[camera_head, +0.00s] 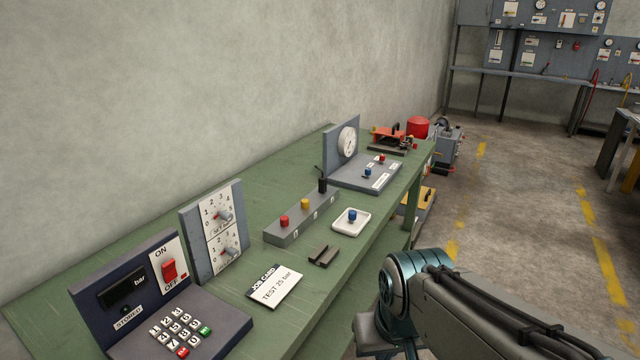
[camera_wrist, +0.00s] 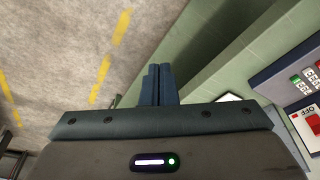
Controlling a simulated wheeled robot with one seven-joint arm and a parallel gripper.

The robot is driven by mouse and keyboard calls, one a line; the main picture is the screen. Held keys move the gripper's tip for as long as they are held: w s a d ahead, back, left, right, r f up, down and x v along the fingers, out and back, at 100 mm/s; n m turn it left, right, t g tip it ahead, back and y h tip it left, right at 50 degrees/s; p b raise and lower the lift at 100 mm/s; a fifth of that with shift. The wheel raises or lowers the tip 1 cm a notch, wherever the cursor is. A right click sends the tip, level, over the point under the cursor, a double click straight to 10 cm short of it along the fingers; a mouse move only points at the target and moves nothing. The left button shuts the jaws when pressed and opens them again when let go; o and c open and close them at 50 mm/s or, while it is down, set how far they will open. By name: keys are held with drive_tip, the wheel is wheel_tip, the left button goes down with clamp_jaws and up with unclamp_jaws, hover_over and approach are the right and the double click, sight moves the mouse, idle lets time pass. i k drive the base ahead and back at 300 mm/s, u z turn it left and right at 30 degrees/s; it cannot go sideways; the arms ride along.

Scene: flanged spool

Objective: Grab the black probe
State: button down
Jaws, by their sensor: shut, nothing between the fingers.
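The black probe (camera_head: 322,186) stands upright at the far end of a grey block (camera_head: 290,230) on the green bench. A yellow piece (camera_head: 305,204) and a red piece (camera_head: 284,221) stand in the same block, nearer to me. My gripper (camera_wrist: 157,85) shows in the wrist view with its two dark fingers together and nothing between them. It points past the bench's front side, over the floor, apart from the probe. The probe does not show in the wrist view. In the head view my arm is at the lower right, in front of the bench.
A white dish (camera_head: 337,228) with a blue-topped piece and a dark bracket (camera_head: 322,256) lie before the block. A gauge unit (camera_head: 343,143) is behind.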

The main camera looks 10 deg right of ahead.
sight(323, 181)
drive_tip(key=z, duration=0.5)
drive_tip(key=k, duration=1.2)
drive_tip(key=z, duration=0.85)
drive_tip(key=i, duration=2.15)
drive_tip(key=u, duration=0.35)
drive_tip(key=i, duration=1.35)
drive_tip(key=u, duration=1.95)
drive_tip(key=i, duration=0.9)
drive_tip(key=u, duration=0.8)
